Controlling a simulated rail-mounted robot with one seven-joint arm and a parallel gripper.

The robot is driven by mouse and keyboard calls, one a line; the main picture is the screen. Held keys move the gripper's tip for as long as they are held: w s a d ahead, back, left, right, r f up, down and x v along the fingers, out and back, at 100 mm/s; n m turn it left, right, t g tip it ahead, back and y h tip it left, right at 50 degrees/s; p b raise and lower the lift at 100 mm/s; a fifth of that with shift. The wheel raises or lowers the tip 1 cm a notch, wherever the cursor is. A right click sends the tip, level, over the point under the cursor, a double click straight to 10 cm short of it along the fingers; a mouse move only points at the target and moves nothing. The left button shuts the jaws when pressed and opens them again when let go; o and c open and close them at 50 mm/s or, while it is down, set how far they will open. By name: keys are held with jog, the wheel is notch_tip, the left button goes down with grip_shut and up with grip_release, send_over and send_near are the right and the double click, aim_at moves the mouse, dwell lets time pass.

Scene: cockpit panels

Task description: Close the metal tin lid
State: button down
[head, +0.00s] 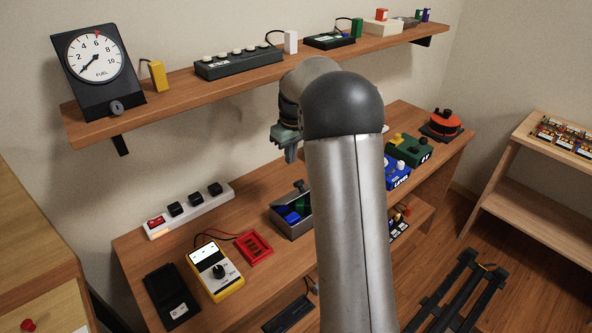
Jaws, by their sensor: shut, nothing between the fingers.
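The grey metal tin (291,231) stands on the wooden workbench in the middle of the head view. Its top is open, and blue and green things show inside. My arm hides its right side. I cannot make out the lid clearly; it may be behind my arm. My gripper (290,154) points downward above and behind the tin in the picture, apart from it. Its fingers are together and hold nothing.
A white power strip (188,209), a yellow multimeter (216,272) and a red tray (254,247) lie left of the tin. Blue (397,173) and green (409,150) boxes stand right of my arm. A shelf (180,95) with devices runs above the bench.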

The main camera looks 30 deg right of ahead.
jog(key=f, duration=0.1)
jog(key=s+f, duration=0.1)
jog(key=f, duration=0.1)
jog(key=s+f, duration=0.1)
jog(key=shift+d+f+p, duration=0.25)
jog(key=shift+f+p, duration=0.05)
jog(key=shift+p, duration=0.05)
jog(key=shift+s+f, duration=0.1)
jog(key=shift+s, duration=0.05)
jog(key=shift+f+b, duration=0.1)
jog(key=shift+b, duration=0.2)
